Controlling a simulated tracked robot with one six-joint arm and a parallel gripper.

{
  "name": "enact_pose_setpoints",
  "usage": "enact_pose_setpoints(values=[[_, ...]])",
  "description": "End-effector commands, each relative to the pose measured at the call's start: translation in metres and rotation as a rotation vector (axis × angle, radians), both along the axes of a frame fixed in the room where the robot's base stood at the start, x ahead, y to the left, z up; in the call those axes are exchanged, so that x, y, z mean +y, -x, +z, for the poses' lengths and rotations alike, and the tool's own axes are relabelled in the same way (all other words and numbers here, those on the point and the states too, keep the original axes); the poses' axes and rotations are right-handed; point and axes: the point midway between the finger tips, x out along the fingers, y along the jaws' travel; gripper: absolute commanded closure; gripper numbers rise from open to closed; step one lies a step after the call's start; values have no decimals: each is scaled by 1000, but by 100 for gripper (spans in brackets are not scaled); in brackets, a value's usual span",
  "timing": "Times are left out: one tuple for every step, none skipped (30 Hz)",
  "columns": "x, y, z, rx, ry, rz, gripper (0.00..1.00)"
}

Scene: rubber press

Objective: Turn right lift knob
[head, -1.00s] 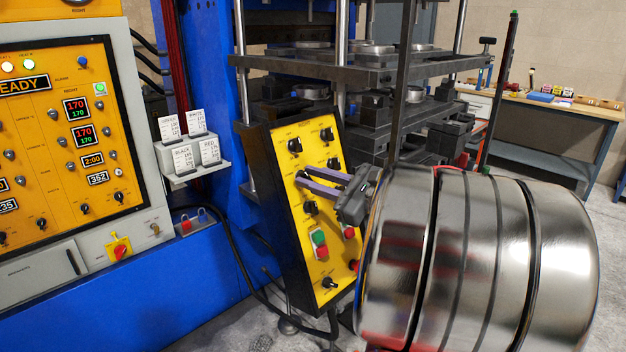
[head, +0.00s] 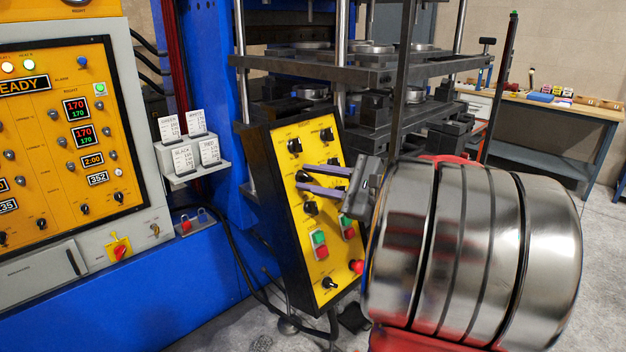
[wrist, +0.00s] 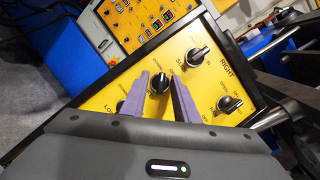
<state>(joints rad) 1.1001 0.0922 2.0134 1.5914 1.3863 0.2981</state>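The yellow control panel (head: 285,207) with a black frame stands tilted in front of the press. It carries several black knobs, and the word RIGHT shows at its top in the wrist view (wrist: 226,70). My gripper (head: 300,176) is at the panel's left column, its two purple fingers pointing at the second knob down (head: 302,178). In the wrist view this knob (wrist: 158,83) sits between the fingertips, with its white mark visible. The fingers are apart; I cannot tell whether either touches it. Its label is too small to read, so I cannot confirm it is the lift knob.
Two upper knobs (wrist: 196,57) (wrist: 229,103) are close by. Below are green and red buttons (head: 320,245) and a red mushroom button (head: 357,267). A card holder (head: 195,168) and the large orange panel (head: 40,140) are at left. Press plates (head: 310,68) stand behind.

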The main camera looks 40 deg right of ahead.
Motion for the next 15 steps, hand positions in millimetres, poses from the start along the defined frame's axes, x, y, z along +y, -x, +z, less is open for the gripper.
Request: enact_pose_setpoints(values=[[0,0,0,-1,0,-1,73],[0,0,0,-1,0,-1,73],[0,0,0,0,0,-1,73],[-1,1,0,0,0,-1,73],[-1,1,1,-1,0,-2,73],[-2,3,1,-1,0,-2,73],[-2,4,1,-1,0,-2,73],[-3,6,1,-1,0,-3,73],[-4,8,1,-1,1,-3,73],[-5,11,1,-1,1,-3,73],[-6,14,1,-1,1,-5,73],[-7,18,2,-1,1,-5,73],[-8,22,2,0,1,-4,73],[-9,25,2,-1,1,-5,73],[-11,31,3,-1,0,-6,73]])
